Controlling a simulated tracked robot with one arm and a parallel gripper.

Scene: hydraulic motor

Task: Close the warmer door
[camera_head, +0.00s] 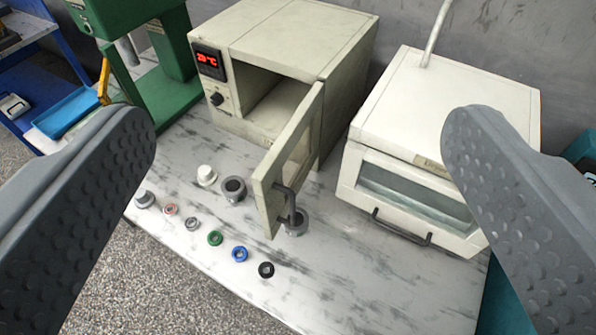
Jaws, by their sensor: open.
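The warmer (285,40) is a cream box with a red lit display (208,59) and a black knob, standing at the back of the table. Its door (290,160) is hinged on the right side and stands wide open, swung out toward me. The dark door handle (286,204) is on the door's near edge. The inside of the warmer looks empty where it shows. My gripper (300,140) is open, with one grey padded finger at the left and one at the right of the view. The fingers are apart from the door, which shows between them.
A second cream box (445,100) with a front window and handle stands right of the door. Several small rings (239,254) and grey parts (233,189) lie on the marbled table (370,285). One grey part (297,222) is beside the door handle. A green machine (160,70) stands left.

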